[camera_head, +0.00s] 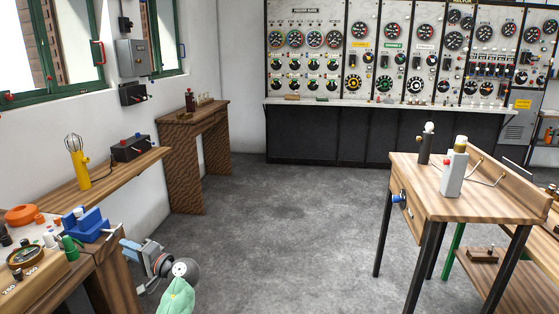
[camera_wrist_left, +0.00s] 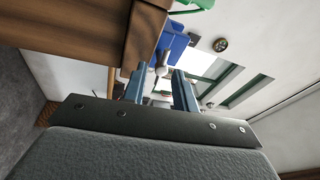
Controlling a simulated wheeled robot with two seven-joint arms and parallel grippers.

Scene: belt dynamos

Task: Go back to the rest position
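My left gripper (camera_head: 138,258) is low in the head view, beside the right edge of the left workbench. In the left wrist view its two blue-grey fingers (camera_wrist_left: 160,82) stand apart with nothing held between them. Beyond the fingers, a blue fixture with a white-tipped part (camera_wrist_left: 172,46) sits at the bench edge. The same blue fixture (camera_head: 90,228) shows on the bench in the head view, left of and above the gripper. My right gripper is in neither view.
The left workbench (camera_head: 75,288) holds a round gauge, an orange ring and green parts. A yellow torch-like tool (camera_head: 77,165) stands on a wall shelf. A wooden table (camera_head: 430,195) with bottle-like items stands at right. Open grey floor (camera_head: 285,225) lies between, before the control panel (camera_head: 390,55).

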